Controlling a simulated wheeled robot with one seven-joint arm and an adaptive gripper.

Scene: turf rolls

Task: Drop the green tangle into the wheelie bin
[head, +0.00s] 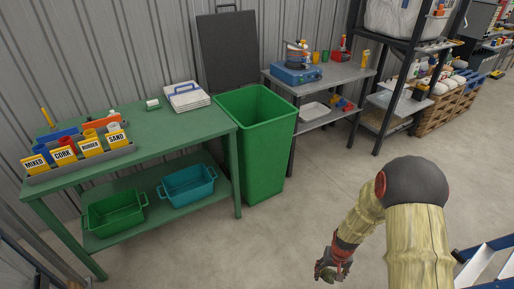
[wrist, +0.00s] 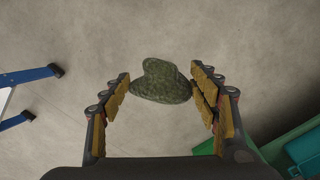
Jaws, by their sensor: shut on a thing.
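My gripper (head: 332,266) is low over the concrete floor at the bottom of the head view. In the wrist view its two padded fingers (wrist: 168,95) stand on either side of the green tangle (wrist: 161,82), a mottled dark green lump. The gripper is shut on it. In the head view the tangle shows as a small dark green patch (head: 326,273) at the fingertips. The wheelie bin (head: 262,150) is a tall green bin with its mouth open, standing right of the green table. My gripper is apart from the bin, in front of it and to its right.
A grey shelf unit (head: 335,85) stands right of the bin. A blue-edged ladder (head: 485,265) is at lower right. Floor between is clear.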

